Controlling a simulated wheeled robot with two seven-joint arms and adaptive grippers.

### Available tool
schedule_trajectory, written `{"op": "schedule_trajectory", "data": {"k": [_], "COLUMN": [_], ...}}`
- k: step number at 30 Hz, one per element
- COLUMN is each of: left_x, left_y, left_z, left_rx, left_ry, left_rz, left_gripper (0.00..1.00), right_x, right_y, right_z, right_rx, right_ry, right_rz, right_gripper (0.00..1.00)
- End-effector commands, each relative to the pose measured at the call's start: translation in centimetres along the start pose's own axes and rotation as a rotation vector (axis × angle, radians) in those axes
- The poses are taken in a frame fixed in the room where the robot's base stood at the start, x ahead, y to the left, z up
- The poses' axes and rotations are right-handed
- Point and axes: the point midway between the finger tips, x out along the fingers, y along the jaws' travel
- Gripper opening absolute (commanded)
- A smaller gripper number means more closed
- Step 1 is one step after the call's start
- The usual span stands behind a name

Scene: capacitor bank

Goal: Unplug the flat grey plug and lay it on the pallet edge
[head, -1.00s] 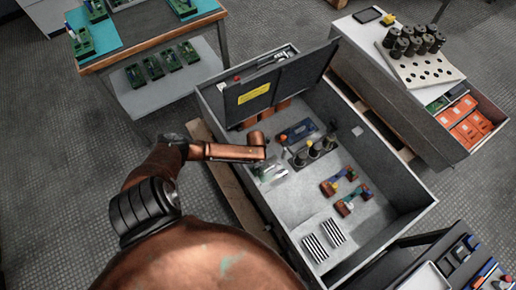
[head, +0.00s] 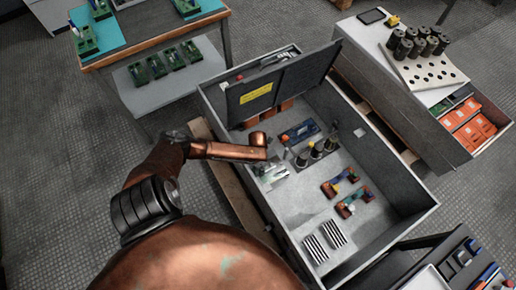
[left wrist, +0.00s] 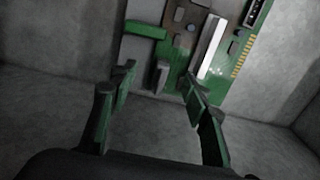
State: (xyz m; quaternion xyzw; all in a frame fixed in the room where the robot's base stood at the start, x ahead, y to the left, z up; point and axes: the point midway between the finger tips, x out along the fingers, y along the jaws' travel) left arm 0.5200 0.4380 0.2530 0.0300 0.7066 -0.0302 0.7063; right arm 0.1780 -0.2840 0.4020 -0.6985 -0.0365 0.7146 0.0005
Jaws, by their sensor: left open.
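In the left wrist view a flat grey plug (left wrist: 162,76) stands at the lower edge of a green circuit board (left wrist: 228,48). My left gripper (left wrist: 158,84) is open, with one green-padded finger on each side of the grey plug; I cannot tell whether either finger touches it. In the head view my left gripper (head: 270,174) is small, inside the left side of the grey cabinet (head: 385,232); the plug cannot be made out there. The wooden pallet edge (head: 238,188) shows along the cabinet's left side. My right gripper is not in view.
A green block (left wrist: 146,30) sits beside the board, close to the plug. The cabinet holds black capacitors (head: 316,151), coloured terminal blocks (head: 354,202) and striped blocks (head: 324,241). Its open lid (head: 292,76) rises at the back. A workbench (head: 150,52) stands back left.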

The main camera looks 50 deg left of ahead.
Motion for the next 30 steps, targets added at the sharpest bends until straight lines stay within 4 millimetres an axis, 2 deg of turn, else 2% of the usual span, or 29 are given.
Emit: {"op": "schedule_trajectory", "data": {"k": [12, 30], "left_x": [-0.02, 0.00], "left_y": [0.06, 0.04], "left_z": [0.03, -0.01], "left_rx": [0.000, 0.000], "left_ry": [-0.001, 0.000], "left_rz": [0.001, 0.000], "left_gripper": [0.43, 0.01], "right_x": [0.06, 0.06], "right_y": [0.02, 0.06], "right_z": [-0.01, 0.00], "right_rx": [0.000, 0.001], "right_ry": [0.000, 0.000], "right_rz": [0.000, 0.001], "right_gripper": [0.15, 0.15]}}
